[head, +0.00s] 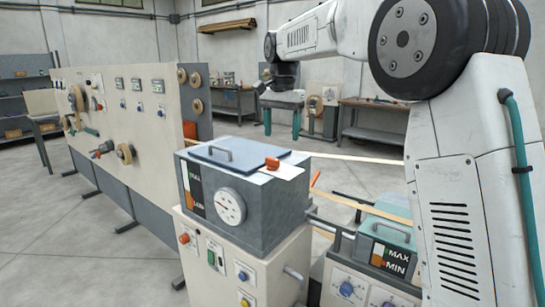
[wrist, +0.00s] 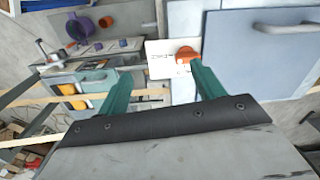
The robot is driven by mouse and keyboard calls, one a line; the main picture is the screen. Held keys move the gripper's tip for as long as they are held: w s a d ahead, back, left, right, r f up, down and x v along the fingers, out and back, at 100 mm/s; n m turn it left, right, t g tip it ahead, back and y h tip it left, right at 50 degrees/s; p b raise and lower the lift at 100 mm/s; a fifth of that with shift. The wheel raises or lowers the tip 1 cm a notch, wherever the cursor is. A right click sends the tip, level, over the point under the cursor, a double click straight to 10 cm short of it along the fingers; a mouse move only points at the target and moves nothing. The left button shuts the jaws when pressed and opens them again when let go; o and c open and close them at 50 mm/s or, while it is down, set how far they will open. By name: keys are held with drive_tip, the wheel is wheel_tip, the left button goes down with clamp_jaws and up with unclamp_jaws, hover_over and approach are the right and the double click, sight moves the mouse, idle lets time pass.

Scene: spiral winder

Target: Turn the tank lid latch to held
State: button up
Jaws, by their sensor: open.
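The tank (head: 235,215) is a grey metal box with a blue-grey lid (head: 205,154) that has a bar handle. The orange tank lid latch (head: 272,163) sits on a white plate at the lid's right edge. In the wrist view the latch (wrist: 187,55) shows beside the lid (wrist: 235,75), on the white plate (wrist: 157,57) with small print too blurred to read. My gripper (wrist: 158,82) has two green fingers spread apart with nothing between them. The right fingertip overlaps the latch's lower edge in the picture.
A second, smaller tank with a teal lid (head: 388,228) stands to the right, with rollers and pale strips between. A long control panel (head: 120,125) with knobs and spools stands at the left. The floor (head: 60,220) in front of it is clear.

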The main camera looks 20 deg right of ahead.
drive_tip(key=m, duration=0.1)
hover_over(272, 158)
drive_tip(key=shift+s+f, duration=0.25)
drive_tip(key=shift+f, duration=0.95)
drive_tip(key=shift+w+f+m, duration=0.15)
drive_tip(key=shift+f+m, duration=0.1)
drive_tip(key=shift+m, duration=0.05)
wheel_tip(272, 158, down, 7)
drive_tip(key=shift+f, duration=0.2)
drive_tip(key=c, duration=1)
